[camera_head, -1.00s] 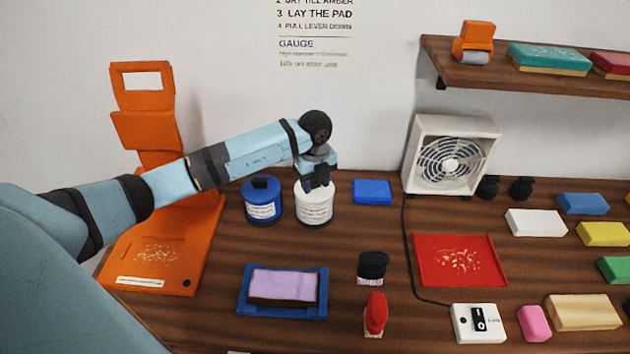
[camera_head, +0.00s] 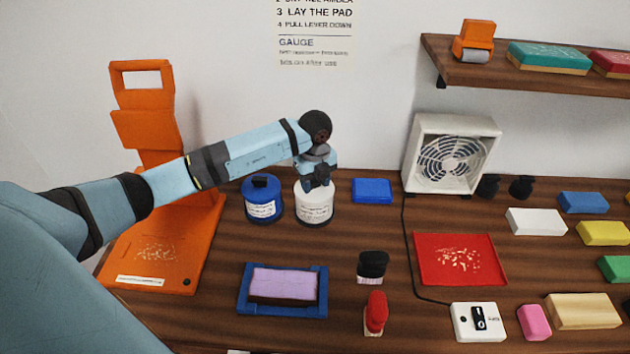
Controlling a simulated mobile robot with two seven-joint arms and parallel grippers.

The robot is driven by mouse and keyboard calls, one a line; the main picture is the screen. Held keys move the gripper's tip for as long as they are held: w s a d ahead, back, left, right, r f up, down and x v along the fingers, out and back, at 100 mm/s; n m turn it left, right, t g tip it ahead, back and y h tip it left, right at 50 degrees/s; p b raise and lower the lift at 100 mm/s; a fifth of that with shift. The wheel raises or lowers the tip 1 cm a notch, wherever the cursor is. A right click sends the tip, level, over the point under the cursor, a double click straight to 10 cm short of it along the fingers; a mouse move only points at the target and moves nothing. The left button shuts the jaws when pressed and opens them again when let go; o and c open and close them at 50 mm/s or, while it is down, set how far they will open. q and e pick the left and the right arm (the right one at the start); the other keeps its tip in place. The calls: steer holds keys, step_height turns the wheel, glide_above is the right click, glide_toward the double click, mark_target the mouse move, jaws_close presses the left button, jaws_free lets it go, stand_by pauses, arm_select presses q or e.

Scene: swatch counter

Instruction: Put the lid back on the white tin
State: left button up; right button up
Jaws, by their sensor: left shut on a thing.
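The white tin (camera_head: 314,209) stands upright at the back of the counter, with a printed label on its front. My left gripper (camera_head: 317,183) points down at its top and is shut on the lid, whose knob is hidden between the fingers. The lid is at the tin's mouth. I cannot tell whether it is fully seated, as the fingers cover much of the top. My right gripper is not in view.
A blue tin (camera_head: 262,205) with a black-knobbed lid stands close at left. A blue block (camera_head: 372,191) lies at right. The orange press (camera_head: 150,250) is behind my left arm. A white fan (camera_head: 451,160) stands farther right.

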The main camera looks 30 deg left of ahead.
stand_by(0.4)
arm_select(q)
steer(key=o, duration=1.5)
steer(key=shift+c, duration=0.2)
steer(key=shift+r+p, duration=2.5)
steer(key=shift+r, duration=1)
jaws_close()
steer(key=shift+f, duration=0.3)
